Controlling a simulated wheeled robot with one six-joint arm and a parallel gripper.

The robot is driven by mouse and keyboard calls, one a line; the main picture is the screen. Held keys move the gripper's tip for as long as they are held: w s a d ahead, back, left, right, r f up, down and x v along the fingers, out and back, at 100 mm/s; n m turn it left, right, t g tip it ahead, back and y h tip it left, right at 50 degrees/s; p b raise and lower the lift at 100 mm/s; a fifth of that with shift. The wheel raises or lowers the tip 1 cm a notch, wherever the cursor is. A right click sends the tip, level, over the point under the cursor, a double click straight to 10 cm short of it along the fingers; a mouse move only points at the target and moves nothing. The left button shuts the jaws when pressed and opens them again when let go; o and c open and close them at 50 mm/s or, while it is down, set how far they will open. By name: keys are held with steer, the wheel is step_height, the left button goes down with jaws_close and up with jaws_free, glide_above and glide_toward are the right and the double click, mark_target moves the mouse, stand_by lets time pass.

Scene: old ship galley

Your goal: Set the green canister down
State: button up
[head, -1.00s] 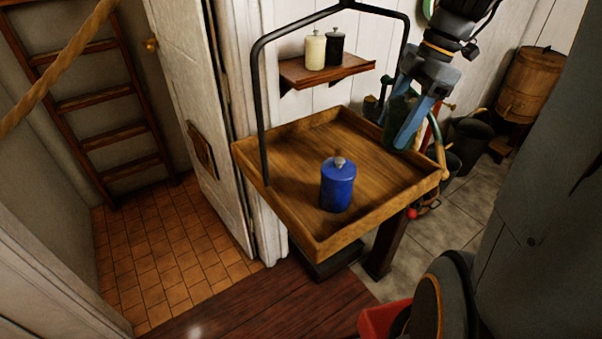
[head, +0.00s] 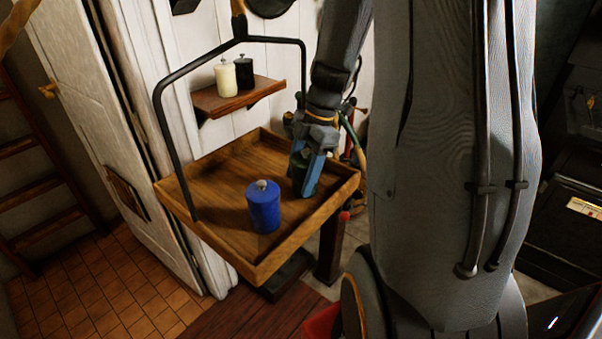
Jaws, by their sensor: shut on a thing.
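The green canister (head: 298,174) is between the fingers of my gripper (head: 309,172), which is shut on it. It is upright over the right part of the wooden tray (head: 222,172), behind and to the right of the blue canister. Its lower end is at or just above the tray floor; I cannot tell whether it touches. The fingers hide part of its side. The blue canister (head: 264,207) with a grey knob stands upright on the tray, toward the front.
A black metal handle frame (head: 165,120) arches over the tray. A wall shelf (head: 238,99) behind holds a cream canister (head: 226,78) and a black canister (head: 244,72). The tray's back left area is clear. A white door (head: 100,130) stands at left.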

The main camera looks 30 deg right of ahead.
steer(key=shift+f, duration=0.15)
steer(key=o, duration=1.4)
steer(key=b+v, duration=0.2)
steer(key=v, duration=1)
steer(key=shift+b, duration=0.4)
